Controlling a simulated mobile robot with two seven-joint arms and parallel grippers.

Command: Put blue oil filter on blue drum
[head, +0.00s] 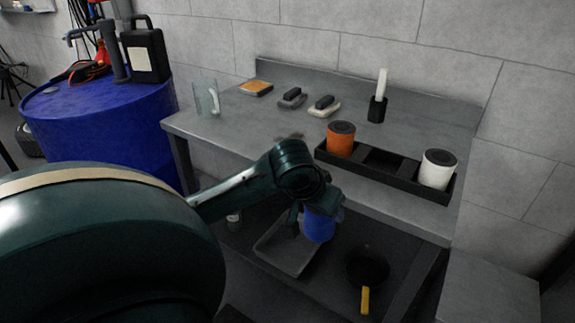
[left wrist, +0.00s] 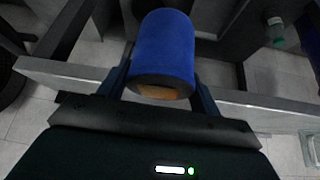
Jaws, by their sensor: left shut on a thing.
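The blue oil filter (head: 319,226) is a blue cylinder in my left gripper, in front of the table's front edge in the head view. In the left wrist view the filter (left wrist: 163,50) sits between both fingers of my left gripper (left wrist: 165,80), which is shut on it. The blue drum (head: 97,128) stands at the left of the head view, beside the table. Its top holds a black jug, a pump and a red item. The front part of the drum top looks bare. My right gripper is not in view.
The grey table (head: 240,122) carries a black tray (head: 385,178) with an orange filter (head: 341,138) and a white filter (head: 437,169). A clear pitcher (head: 206,97) stands at its left end. Below are a grey tray (head: 287,255) and a black pan (head: 367,267).

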